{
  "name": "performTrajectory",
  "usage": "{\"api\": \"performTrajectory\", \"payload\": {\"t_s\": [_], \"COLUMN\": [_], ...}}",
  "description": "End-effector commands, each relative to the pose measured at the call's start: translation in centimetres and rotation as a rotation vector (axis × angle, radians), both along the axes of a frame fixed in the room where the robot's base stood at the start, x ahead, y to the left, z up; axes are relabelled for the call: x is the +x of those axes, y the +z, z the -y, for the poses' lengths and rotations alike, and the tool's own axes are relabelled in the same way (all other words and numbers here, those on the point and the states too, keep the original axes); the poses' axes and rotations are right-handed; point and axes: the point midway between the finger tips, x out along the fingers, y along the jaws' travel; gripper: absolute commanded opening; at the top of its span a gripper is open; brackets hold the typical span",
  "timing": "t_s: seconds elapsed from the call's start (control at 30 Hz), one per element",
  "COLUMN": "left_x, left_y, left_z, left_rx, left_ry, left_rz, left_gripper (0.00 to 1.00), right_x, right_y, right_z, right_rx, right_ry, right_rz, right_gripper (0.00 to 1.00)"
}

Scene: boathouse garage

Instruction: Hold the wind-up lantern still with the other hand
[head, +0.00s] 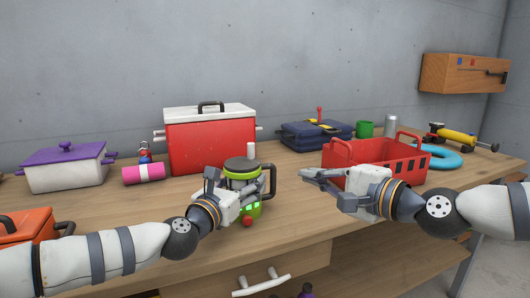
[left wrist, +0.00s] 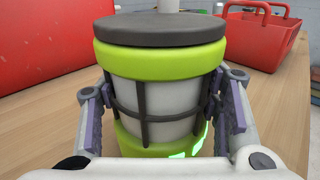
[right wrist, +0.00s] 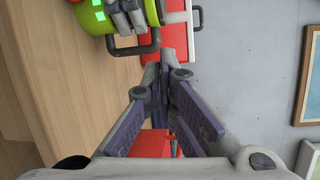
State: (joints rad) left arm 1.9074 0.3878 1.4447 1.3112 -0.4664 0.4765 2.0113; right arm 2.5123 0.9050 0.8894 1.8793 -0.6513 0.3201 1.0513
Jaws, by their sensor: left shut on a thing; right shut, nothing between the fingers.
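The wind-up lantern (head: 241,167) stands upright on the wooden workbench, lime green with a dark lid and a dark side handle (head: 271,182). A small red knob (head: 248,221) shows low on its front. My left gripper (head: 227,192) is shut on the lantern; in the left wrist view its pads press both sides of the caged pale body (left wrist: 155,100). My right gripper (head: 308,175) is shut and empty, to the right of the lantern and apart from it. In the right wrist view the lantern's green body (right wrist: 90,18) and handle (right wrist: 140,47) show beyond its fingertips.
A red basket (head: 385,170) stands close behind my right gripper. A red cooler (head: 210,140) stands behind the lantern. A purple-lidded box (head: 65,170), a pink roll (head: 143,174) and an orange container (head: 25,229) are at the left.

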Motion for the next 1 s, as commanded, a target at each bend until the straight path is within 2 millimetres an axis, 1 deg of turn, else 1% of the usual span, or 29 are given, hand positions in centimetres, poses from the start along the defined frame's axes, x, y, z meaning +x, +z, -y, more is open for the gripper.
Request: {"api": "performTrajectory", "payload": {"t_s": [0.03,0.1,0.17,0.23,0.37,0.7,0.83,1.0], "left_x": [0.0,0.0,0.0,0.0,0.0,0.0,0.0,0.0], "left_y": [0.0,0.0,0.0,0.0,0.0,0.0,0.0,0.0], "left_z": [0.0,0.0,0.0,0.0,0.0,0.0,0.0,0.0], "left_rx": [0.000,0.000,0.000,0.000,0.000,0.000,0.000,0.000], "left_ry": [0.000,0.000,0.000,0.000,0.000,0.000,0.000,0.000], "left_rz": [0.000,0.000,0.000,0.000,0.000,0.000,0.000,0.000], "left_gripper": [0.16,0.16,0.16,0.16,0.16,0.16,0.16,0.16], "right_x": [-0.8,-1.6,-1.8,-1.4,0.6,6.4,8.0,9.0], "right_y": [0.9,1.8,2.2,2.3,2.3,2.2,2.3,2.3], "right_z": [-0.3,-0.8,-1.1,-1.6,-3.2,-7.6,-8.8,-9.5], "right_rx": [-0.022,-0.043,-0.053,-0.057,-0.057,-0.055,-0.053,-0.053], "right_ry": [0.014,0.029,0.036,0.038,0.039,0.038,0.037,0.037], "right_rz": [0.068,0.141,0.172,0.184,0.183,0.180,0.180,0.179], "right_gripper": [0.00,0.00,0.00,0.00,0.00,0.00,0.00,0.00]}}
